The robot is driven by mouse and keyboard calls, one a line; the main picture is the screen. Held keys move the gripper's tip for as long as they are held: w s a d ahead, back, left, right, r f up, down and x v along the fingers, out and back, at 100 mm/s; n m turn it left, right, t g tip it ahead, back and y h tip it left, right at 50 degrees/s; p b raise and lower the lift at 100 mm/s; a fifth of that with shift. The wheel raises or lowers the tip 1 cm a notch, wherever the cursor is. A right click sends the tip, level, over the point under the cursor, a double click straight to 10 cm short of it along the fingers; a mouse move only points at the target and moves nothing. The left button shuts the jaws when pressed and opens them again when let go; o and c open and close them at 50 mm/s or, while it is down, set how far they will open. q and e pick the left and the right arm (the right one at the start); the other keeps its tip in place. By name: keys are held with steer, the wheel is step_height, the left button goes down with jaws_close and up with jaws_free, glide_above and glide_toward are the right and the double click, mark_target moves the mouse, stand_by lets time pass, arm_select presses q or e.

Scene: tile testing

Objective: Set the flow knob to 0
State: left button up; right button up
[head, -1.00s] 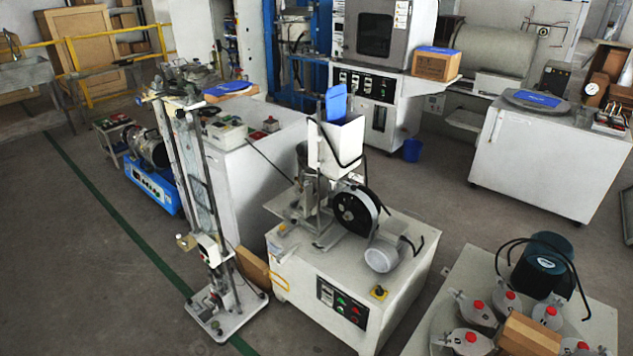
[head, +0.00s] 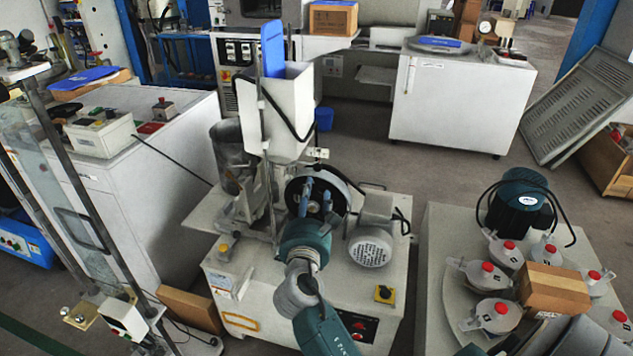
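The abrasion machine (head: 225,285) has a white hopper (head: 290,112) with a blue lid panel standing in it, and a dark wheel (head: 338,190) below. A small pale part with dark marks (head: 317,153) sticks out beside the hopper's lower end. I cannot make out for sure which part is the flow knob, nor its setting. My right gripper (head: 316,197) is in front of the wheel, below the hopper. Its two blue fingers point up and stand apart, with nothing seen between them. The gripper and arm hide part of the wheel and front panel. My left gripper is not in view.
A motor (head: 370,246) sits right of the wheel. A yellow-and-black switch (head: 384,293) is on the machine's top front. A tall metal stand (head: 75,190) is at left.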

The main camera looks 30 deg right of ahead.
mark_target(317, 170)
steer(key=b+x, duration=0.1)
steer(key=x, duration=0.7)
steer(key=shift+w+d, duration=0.2)
steer(key=shift+d, duration=0.05)
steer(key=shift+x, duration=0.8)
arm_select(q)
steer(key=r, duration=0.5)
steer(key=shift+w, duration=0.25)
arm_select(e)
steer(key=shift+c, duration=0.3)
jaws_close()
